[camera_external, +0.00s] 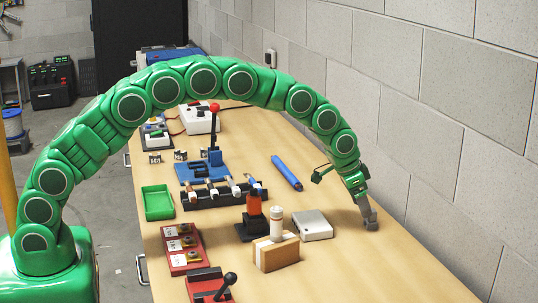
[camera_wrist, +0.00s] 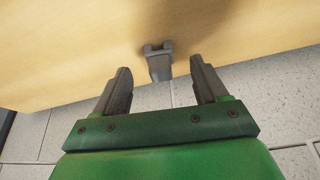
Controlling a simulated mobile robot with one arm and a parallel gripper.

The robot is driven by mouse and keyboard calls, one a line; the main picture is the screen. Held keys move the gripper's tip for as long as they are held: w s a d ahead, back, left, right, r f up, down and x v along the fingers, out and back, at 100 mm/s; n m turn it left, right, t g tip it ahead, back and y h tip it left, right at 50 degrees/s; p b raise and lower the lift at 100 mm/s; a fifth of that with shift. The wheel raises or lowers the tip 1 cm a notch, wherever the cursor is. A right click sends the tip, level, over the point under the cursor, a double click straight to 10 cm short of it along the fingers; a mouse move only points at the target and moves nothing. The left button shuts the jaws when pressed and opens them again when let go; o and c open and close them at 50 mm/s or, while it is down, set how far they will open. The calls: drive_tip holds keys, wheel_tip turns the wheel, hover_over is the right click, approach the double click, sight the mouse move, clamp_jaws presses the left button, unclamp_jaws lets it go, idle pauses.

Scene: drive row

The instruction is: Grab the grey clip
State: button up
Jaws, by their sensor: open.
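The grey clip (camera_wrist: 158,66) shows in the wrist view, small and dark grey with a forked far end. It lies just beyond and between my fingertips, with a gap to each finger. My gripper (camera_wrist: 160,72) is open with nothing held. In the external view my gripper (camera_external: 364,204) points down at the right side of the wooden table, close to the wall. A grey piece at its tip (camera_external: 371,224) looks like the clip; the fingers and the clip are hard to tell apart there.
On the table (camera_external: 350,265) left of my gripper are a white box (camera_external: 312,225), a cardboard-coloured block (camera_external: 276,252), a blue cylinder (camera_external: 287,172) and a green tray (camera_external: 158,202). The block wall (camera_external: 440,140) runs close along the right. The table is clear in front of my gripper.

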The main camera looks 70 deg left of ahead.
sight(371, 218)
drive_tip(key=shift+w+d+f, duration=0.25)
drive_tip(key=shift+w+f, duration=0.5)
drive_tip(key=shift+f, duration=0.3)
drive_tip(key=shift+x, duration=1.2)
drive_tip(key=c, duration=1.1)
drive_tip(key=shift+c, duration=0.2)
